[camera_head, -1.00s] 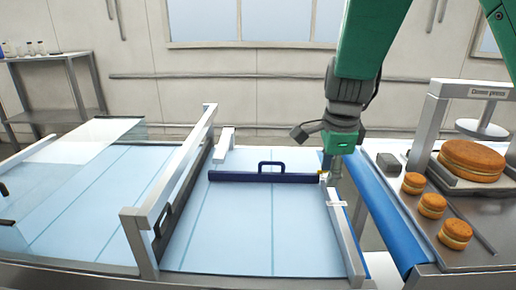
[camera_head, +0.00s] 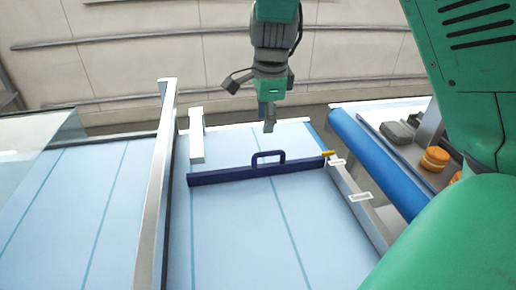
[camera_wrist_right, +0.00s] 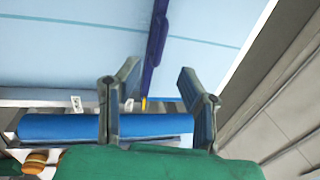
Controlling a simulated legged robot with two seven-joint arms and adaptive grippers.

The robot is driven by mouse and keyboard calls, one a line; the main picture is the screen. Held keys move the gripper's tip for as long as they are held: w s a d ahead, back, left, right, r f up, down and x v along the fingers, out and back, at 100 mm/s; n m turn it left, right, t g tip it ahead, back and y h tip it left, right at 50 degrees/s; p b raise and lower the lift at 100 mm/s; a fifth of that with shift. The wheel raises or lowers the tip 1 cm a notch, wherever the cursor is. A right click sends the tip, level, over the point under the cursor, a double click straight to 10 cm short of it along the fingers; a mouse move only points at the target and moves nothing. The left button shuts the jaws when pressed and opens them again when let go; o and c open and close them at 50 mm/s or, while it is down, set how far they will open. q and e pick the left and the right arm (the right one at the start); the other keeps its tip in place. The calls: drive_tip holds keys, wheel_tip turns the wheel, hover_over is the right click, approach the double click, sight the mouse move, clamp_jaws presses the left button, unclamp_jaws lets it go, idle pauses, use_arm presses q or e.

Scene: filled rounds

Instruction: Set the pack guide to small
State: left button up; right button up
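The pack guide (camera_head: 225,176) is a dark blue bar with an upright loop handle (camera_head: 268,155), lying across the light blue table surface. Its yellow pointer (camera_head: 328,153) at the right end is beside the farther of two white labels (camera_head: 337,161) on the right rail; the nearer label (camera_head: 360,196) is apart from it. Their text is too small to read. My right gripper (camera_head: 268,126) appears just beyond the handle, not visibly touching it. In the right wrist view the gripper (camera_wrist_right: 158,72) has its fingers apart, with the guide (camera_wrist_right: 155,45) showing beyond them. My left gripper is not in view.
A metal rail frame (camera_head: 160,190) stands left of the guide, with a short white block (camera_head: 196,135) beside it. A blue roller (camera_head: 378,160) runs along the right side. Beyond it are a grey block (camera_head: 397,132) and filled rounds (camera_head: 434,159).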

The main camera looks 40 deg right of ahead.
sight(269, 152)
drive_tip(key=d+x, duration=0.1)
drive_tip(key=x, duration=0.2)
drive_tip(key=d+x, duration=0.1)
drive_tip(key=x, duration=0.3)
drive_tip(key=b+x, duration=0.1)
drive_tip(key=x, duration=0.3)
drive_tip(key=shift+s+d+f, duration=0.1)
drive_tip(key=shift+s+d, duration=0.05)
drive_tip(key=shift+d, duration=0.3)
drive_tip(key=shift+a+f, duration=0.2)
drive_tip(key=shift+f, duration=0.1)
drive_tip(key=shift+a, duration=1.05)
drive_tip(key=shift+d, duration=0.2)
drive_tip(key=shift+c, duration=0.3)
drive_tip(key=shift+d+f, duration=0.1)
drive_tip(key=shift+d, duration=0.25)
drive_tip(key=c, duration=0.7)
drive_tip(key=shift+d+f, duration=0.1)
drive_tip(key=shift+d, duration=0.25)
clamp_jaws()
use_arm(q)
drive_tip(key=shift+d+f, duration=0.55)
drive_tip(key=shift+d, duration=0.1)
use_arm(e)
drive_tip(key=shift+a, duration=0.15)
